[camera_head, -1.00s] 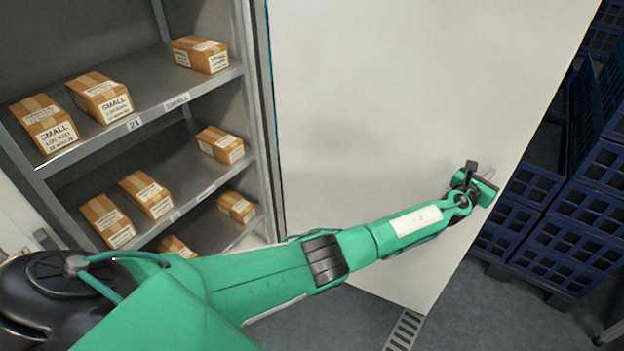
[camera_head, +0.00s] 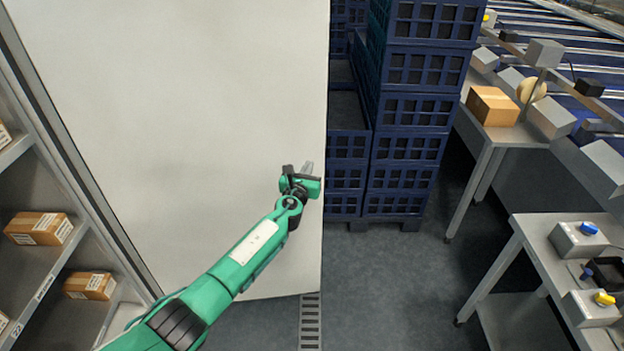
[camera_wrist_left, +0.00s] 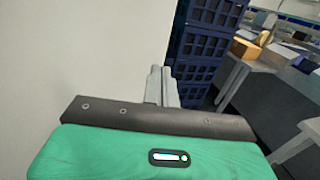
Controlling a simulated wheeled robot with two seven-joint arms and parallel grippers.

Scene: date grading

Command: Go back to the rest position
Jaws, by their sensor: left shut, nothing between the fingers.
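My left arm reaches in from the lower left in the head view, in front of a large white door panel (camera_head: 180,120). My left gripper (camera_head: 308,168) is at the panel's right edge, shut and empty. In the left wrist view its two grey fingers (camera_wrist_left: 162,86) lie side by side with nothing between them. The white panel (camera_wrist_left: 80,60) fills the left of that view. Whether the gripper touches the panel, I cannot tell. My right gripper is not in view.
A shelf rack (camera_head: 75,235) with cardboard boxes (camera_head: 40,228) stands at the left. Stacked blue crates (camera_head: 405,150) stand right of the panel. At the right are a table with a box (camera_head: 493,106), a conveyor and a control table (camera_head: 535,235). Grey floor (camera_head: 400,290) lies clear between.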

